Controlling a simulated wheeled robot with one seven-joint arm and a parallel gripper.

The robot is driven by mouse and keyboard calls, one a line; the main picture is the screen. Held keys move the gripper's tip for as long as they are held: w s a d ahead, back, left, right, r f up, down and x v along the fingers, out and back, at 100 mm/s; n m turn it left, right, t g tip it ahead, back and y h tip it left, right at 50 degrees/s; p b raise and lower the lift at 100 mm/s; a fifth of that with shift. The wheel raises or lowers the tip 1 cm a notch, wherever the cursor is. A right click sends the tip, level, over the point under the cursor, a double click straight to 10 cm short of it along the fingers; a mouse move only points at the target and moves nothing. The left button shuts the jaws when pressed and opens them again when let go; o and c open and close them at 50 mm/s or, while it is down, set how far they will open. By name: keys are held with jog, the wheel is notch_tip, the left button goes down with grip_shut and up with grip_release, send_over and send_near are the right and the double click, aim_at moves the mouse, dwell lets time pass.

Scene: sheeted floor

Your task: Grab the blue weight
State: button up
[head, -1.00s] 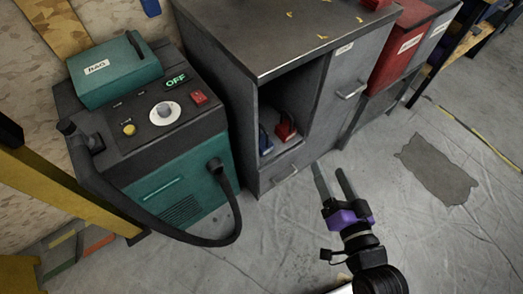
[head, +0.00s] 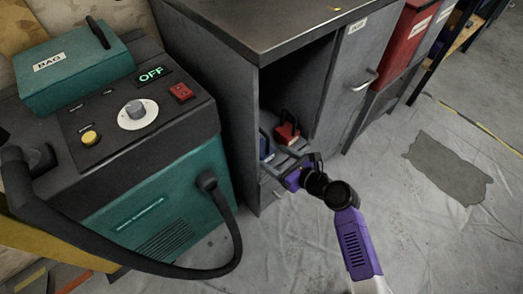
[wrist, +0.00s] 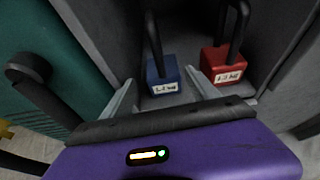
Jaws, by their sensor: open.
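The blue weight (wrist: 163,84) is a blue block with a dark loop handle and a white label. It stands upright inside the open compartment of the grey cabinet, and it also shows in the head view (head: 266,147), partly hidden by the compartment's edge and my gripper. My gripper (wrist: 158,90) is open at the compartment's mouth. In the wrist view its two grey fingers lie left and right of the blue weight, with nothing held. In the head view my gripper (head: 286,157) reaches in low at the opening. Whether the fingers touch the weight cannot be told.
A red weight (wrist: 223,65) stands just right of the blue one, close to the right finger. The grey cabinet (head: 215,110) has side walls around the opening. A teal machine (head: 160,215) with a black hose (head: 222,262) stands left. The floor at right is clear.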

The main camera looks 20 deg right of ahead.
aim_at(262, 147)
jog(key=shift+b+x, duration=0.85)
jog(key=shift+x, duration=0.95)
jog(key=b+x, duration=0.2)
jog(key=x, duration=0.2)
jog(key=shift+w+d+r, duration=0.1)
jog(key=shift+w+d, duration=0.05)
jog(key=shift+w, duration=0.05)
grip_shut()
jog(key=shift+w+r, duration=0.1)
jog(key=shift+r, duration=0.15)
